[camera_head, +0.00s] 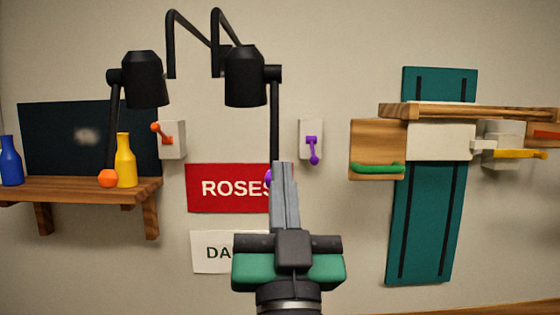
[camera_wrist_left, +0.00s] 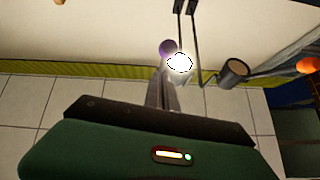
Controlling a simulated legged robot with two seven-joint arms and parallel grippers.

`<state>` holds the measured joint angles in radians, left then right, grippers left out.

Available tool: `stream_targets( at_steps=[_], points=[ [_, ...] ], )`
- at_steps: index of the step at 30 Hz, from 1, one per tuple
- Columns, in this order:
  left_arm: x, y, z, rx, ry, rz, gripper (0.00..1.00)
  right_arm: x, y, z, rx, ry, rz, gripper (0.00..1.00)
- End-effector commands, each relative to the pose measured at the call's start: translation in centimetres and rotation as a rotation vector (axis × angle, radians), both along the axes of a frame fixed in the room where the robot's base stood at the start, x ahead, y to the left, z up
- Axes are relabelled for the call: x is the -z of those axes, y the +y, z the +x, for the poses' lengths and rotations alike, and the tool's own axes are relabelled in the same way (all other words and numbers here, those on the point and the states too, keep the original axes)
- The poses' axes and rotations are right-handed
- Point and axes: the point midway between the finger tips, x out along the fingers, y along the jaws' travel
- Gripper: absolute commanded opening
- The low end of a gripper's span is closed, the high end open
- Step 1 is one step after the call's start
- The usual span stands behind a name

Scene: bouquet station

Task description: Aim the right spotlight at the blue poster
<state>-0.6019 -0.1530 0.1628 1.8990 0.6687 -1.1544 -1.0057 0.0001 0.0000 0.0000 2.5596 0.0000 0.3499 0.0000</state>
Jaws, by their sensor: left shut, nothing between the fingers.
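The right spotlight (camera_head: 245,77) is a black lamp on a bent wall arm, with a rod down to a purple ball (camera_head: 268,178). My left gripper (camera_head: 284,168) is shut and empty, its fingertips in front of the ball and partly hiding it; I cannot tell if they touch. In the left wrist view the purple ball (camera_wrist_left: 167,46) shows just beyond the fingertips, beside a bright lamp face (camera_wrist_left: 179,63). A dark navy board (camera_head: 60,125) with a faint pale patch hangs at left; no plainly blue poster shows. My right gripper is out of view.
The left spotlight (camera_head: 142,80) has an orange ball (camera_head: 108,178). A wooden shelf (camera_head: 80,191) holds blue (camera_head: 11,162) and yellow (camera_head: 126,163) bottles. Orange (camera_head: 162,132) and purple (camera_head: 313,150) wall levers flank the lamp. A red ROSES sign (camera_head: 225,202) is behind my gripper.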

Motion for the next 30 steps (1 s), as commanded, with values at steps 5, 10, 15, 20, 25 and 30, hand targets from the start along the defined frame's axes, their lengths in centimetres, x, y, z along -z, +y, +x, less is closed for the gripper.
stream_targets(
  at_steps=[5,10,15,20,25,30],
  points=[
    [0.8,0.2,1.3,0.0,-0.002,0.001,0.0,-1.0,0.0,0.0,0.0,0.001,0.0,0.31],
    [1.2,0.2,1.4,0.002,-0.003,-0.001,0.0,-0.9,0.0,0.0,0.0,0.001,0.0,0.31],
    [1.2,0.2,1.5,0.001,-0.003,-0.002,0.0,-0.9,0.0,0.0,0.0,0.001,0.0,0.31],
    [2.3,0.2,2.1,-0.002,-0.032,-0.001,0.0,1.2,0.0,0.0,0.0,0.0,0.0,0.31],
    [3.5,0.3,3.4,-0.002,-0.114,-0.002,0.0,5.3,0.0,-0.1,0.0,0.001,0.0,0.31],
    [3.4,0.2,4.6,-0.001,-0.187,-0.001,0.0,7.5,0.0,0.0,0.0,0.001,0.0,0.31]
  ],
)
